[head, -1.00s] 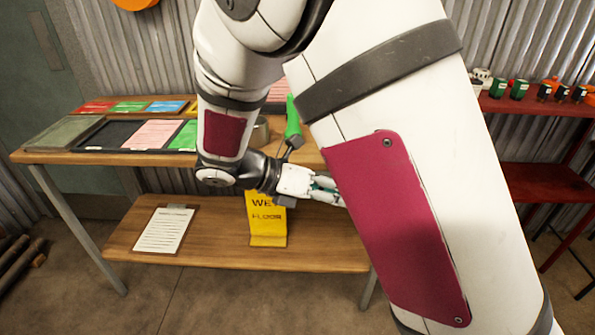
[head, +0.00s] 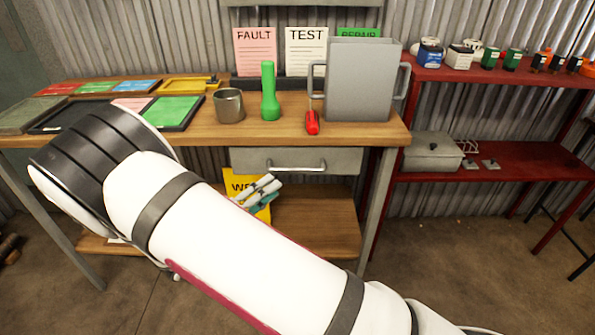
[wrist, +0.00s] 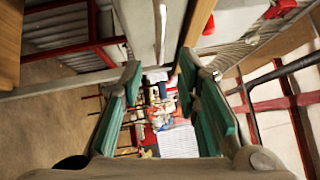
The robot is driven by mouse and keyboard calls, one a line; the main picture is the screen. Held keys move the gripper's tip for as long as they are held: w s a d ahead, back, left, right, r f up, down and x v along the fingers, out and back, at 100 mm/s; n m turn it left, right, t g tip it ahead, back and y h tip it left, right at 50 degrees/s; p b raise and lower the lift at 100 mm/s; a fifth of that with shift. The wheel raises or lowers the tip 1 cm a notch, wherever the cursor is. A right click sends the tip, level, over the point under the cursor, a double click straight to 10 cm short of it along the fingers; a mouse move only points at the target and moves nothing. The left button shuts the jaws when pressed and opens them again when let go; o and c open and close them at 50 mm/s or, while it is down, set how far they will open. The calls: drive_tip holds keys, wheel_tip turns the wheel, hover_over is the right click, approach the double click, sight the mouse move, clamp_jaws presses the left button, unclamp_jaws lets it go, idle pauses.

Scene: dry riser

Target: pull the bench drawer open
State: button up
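The bench drawer (head: 250,160) is a grey front under the right part of the wooden bench top, and it looks closed. Its pale bar handle (head: 296,168) runs across the front. In the wrist view my gripper (wrist: 162,72) is open and empty, with green pads apart. The handle (wrist: 161,35) runs upright in that view, above the gap between the fingertips and not between the pads. The grey drawer front (wrist: 140,22) shows beside it.
A yellow sign (head: 236,184) is behind my gripper. A red shelf (head: 500,168) stands at right.

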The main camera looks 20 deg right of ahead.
sight(298, 170)
drive_tip(key=b+x, duration=0.1)
drive_tip(key=x, duration=0.9)
drive_tip(key=shift+d, duration=0.1)
clamp_jaws()
